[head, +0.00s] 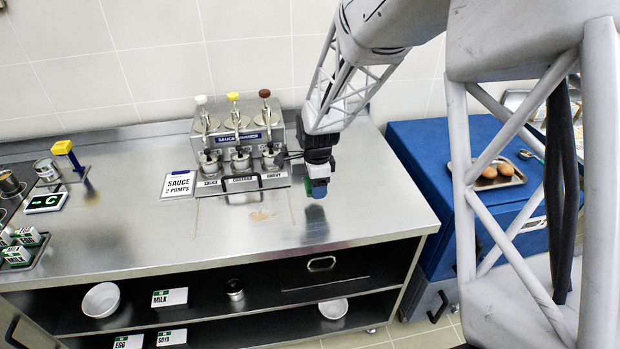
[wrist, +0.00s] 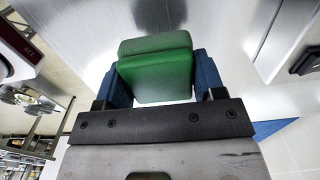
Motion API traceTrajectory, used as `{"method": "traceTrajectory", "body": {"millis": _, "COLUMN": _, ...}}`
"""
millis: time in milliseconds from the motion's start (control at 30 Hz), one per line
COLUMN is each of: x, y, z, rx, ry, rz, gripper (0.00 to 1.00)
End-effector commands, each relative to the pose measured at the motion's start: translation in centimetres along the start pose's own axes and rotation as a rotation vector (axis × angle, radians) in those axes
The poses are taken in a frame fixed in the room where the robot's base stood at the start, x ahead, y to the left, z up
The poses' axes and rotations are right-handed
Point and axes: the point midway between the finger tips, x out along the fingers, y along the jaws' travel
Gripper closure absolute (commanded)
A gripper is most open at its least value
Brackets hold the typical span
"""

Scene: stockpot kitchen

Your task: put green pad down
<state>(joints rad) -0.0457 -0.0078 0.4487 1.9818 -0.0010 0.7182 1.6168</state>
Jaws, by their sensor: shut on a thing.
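The green pad (wrist: 155,68) is a thick block that fills the space between the two blue fingers in the wrist view. My gripper (head: 318,190) is shut on it. In the head view the fingers point down over the steel counter (head: 370,200), right of the sauce pumps. Only a sliver of green shows there beside the blue fingertip. I cannot tell whether the pad touches the counter.
A sauce station (head: 238,150) with several pumps stands left of my gripper. A sauce sign (head: 178,185) stands further left. A brownish smear (head: 262,215) lies on the counter. A blue cabinet (head: 425,165) bears a tray (head: 487,174) of eggs at right. The front counter is clear.

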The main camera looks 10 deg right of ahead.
Motion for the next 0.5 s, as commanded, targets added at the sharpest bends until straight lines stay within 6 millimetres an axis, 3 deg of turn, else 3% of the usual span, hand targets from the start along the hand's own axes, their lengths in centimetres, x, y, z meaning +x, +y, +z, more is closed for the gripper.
{"method": "traceTrajectory", "body": {"millis": 500, "x": 0.7, "y": -6.8, "z": 0.3, "rx": 0.000, "ry": 0.000, "rz": 0.001, "gripper": 0.63}}
